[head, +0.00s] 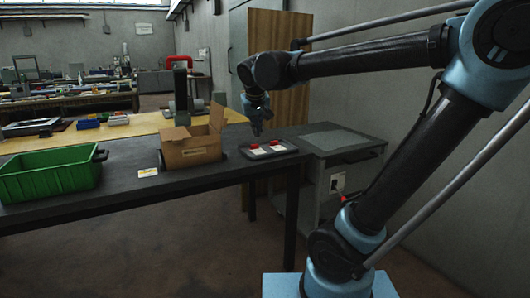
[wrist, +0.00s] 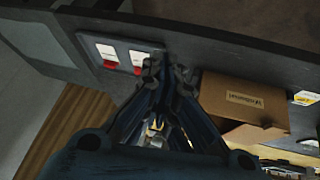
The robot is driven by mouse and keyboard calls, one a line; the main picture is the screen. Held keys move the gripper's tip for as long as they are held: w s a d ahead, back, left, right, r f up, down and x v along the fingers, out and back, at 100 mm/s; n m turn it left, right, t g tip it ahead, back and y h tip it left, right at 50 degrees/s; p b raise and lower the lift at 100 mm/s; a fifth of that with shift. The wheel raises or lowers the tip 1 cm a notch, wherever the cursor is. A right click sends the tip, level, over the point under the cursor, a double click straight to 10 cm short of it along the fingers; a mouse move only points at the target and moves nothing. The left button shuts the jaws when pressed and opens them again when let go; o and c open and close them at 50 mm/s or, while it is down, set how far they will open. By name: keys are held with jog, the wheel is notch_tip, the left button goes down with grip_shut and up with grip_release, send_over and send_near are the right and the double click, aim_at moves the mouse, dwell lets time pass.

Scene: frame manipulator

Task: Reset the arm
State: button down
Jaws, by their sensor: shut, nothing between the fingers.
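My gripper (head: 257,131) points down above the dark table, between the cardboard box and the tray with red items, in the head view. In the wrist view my gripper (wrist: 163,68) has its fingers together and nothing between them. My arm reaches in from the right with its elbow raised. The tray (head: 291,151) holds two white pieces with red parts. A red part (wrist: 110,67) also shows in the wrist view.
An open cardboard box (head: 190,155) stands left of my gripper and shows close by in the wrist view (wrist: 240,101). A green crate (head: 50,177) stands at the table's left. A grey cabinet (head: 335,139) adjoins the right end.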

jog(key=s+d+f+m+g+h, duration=0.1)
jog(key=s+d+f, duration=0.45)
jog(key=d, duration=0.35)
jog(key=s+d+f+m+g, duration=0.1)
jog(key=s+d+f, duration=0.3)
jog(key=d+f, duration=0.3)
jog(key=s+d+f+g, duration=0.1)
jog(key=s+d+f, duration=0.2)
jog(key=s+f, duration=0.2)
jog(key=s+d+f+m+g, duration=0.1)
jog(key=s+d+f, duration=0.2)
jog(key=s+f, duration=0.3)
jog(key=shift+s+d+y, duration=0.2)
jog(key=shift+s+y, duration=0.1)
jog(key=shift+y, duration=0.1)
jog(key=shift+w+f, duration=0.2)
jog(key=shift+w, duration=0.3)
